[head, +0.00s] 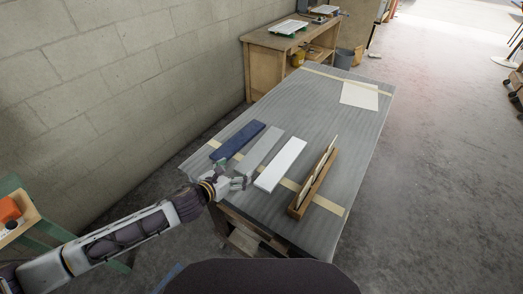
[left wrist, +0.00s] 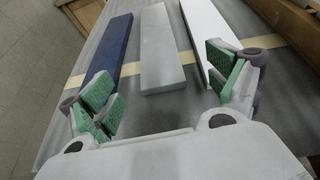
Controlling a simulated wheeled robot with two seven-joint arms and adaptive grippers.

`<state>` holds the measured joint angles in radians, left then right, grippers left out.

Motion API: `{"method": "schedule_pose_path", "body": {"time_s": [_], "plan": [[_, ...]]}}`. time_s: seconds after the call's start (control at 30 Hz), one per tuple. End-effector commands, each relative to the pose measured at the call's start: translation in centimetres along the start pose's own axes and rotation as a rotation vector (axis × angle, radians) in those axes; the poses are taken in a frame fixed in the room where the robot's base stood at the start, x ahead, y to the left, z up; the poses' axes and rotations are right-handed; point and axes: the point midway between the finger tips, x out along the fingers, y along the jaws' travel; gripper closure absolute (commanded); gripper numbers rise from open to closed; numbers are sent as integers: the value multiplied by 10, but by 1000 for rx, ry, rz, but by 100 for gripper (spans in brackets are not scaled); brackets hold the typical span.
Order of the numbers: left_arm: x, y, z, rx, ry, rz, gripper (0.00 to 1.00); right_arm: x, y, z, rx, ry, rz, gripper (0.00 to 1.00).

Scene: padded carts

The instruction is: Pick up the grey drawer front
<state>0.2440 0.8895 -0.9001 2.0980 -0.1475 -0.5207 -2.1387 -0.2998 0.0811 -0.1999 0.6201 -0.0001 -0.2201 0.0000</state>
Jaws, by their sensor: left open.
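The grey drawer front (head: 260,153) lies flat on the padded cart top (head: 345,125), between a blue board on its left and a white board on its right. In the left wrist view the grey drawer front (left wrist: 161,52) runs away from me, its near end between and beyond my fingers. My left gripper (head: 238,183) is at the near end of the grey board, close to the cart's near edge. In the left wrist view my left gripper (left wrist: 160,98) is open, with green finger pads spread wide and nothing between them. My right gripper is not in view.
A blue board (head: 238,139) and a white board (head: 280,164) lie on either side. A wooden rack (head: 314,184) holding a thin pale panel stands to the right. A white sheet (head: 359,96) lies at the far end. A block wall (head: 120,80) runs along the left.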

Motion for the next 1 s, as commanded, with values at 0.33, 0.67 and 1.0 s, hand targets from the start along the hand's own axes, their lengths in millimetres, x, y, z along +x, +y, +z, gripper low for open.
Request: {"method": "schedule_pose_path", "body": {"time_s": [0.33, 0.67, 1.0], "plan": [[0, 2, 0, 39, -2, -6, 11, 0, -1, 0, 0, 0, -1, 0], [8, 2, 0, 37, -2, -5, 11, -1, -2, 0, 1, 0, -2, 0], [35, 1, 0, 35, -3, -6, 11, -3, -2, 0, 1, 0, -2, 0]]}}
